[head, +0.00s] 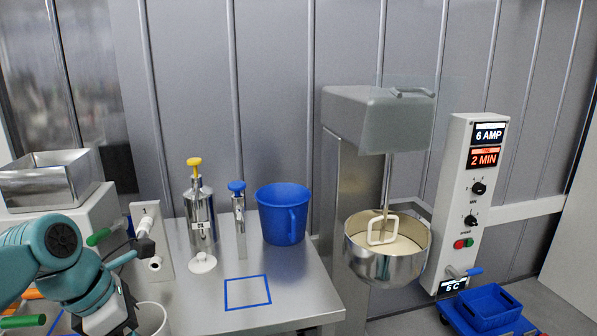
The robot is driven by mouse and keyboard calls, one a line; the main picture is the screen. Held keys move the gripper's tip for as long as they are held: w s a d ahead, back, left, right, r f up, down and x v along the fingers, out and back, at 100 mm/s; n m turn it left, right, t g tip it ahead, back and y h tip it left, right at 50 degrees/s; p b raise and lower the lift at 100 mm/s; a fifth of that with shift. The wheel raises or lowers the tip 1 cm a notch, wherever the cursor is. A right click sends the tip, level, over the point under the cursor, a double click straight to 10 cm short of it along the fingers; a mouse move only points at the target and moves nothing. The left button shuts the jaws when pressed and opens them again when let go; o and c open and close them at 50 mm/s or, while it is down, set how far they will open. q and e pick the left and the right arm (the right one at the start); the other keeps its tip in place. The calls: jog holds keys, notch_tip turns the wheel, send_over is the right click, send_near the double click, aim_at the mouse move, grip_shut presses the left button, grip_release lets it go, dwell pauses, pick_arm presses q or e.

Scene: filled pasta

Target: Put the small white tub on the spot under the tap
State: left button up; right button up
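A small white tub (152,319) shows at the bottom edge, left of centre, partly cut off by the frame. My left gripper (128,318) is at its left side, with teal arm links above it. Its fingertips are hidden or out of frame, so I cannot tell whether it touches or grips the tub. A tap with a blue lever (462,272) sticks out low on the control box at the right, above a blue bin. My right gripper is not in view.
A steel table (290,290) bears a blue outlined square (248,307), a yellow-topped pump canister (200,215), a blue-topped pump (239,220), a white lid-like piece (203,263) and a blue jug (283,215). A mixer bowl (375,264) and blue bin (488,308) stand right.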

pick_arm(q)
jog(key=shift+m+g, duration=0.3)
jog(key=shift+m, duration=0.4)
jog(key=x, duration=0.6)
jog(key=shift+w, duration=0.25)
notch_tip(320, 180, down, 15)
jog(key=d+m+g+y, duration=0.3)
jog(key=m+g, duration=0.3)
jog(key=m, duration=1.7)
jog(key=shift+s+m+y, duration=0.2)
jog(key=shift+m+y, duration=0.1)
jog(key=shift+m, duration=0.1)
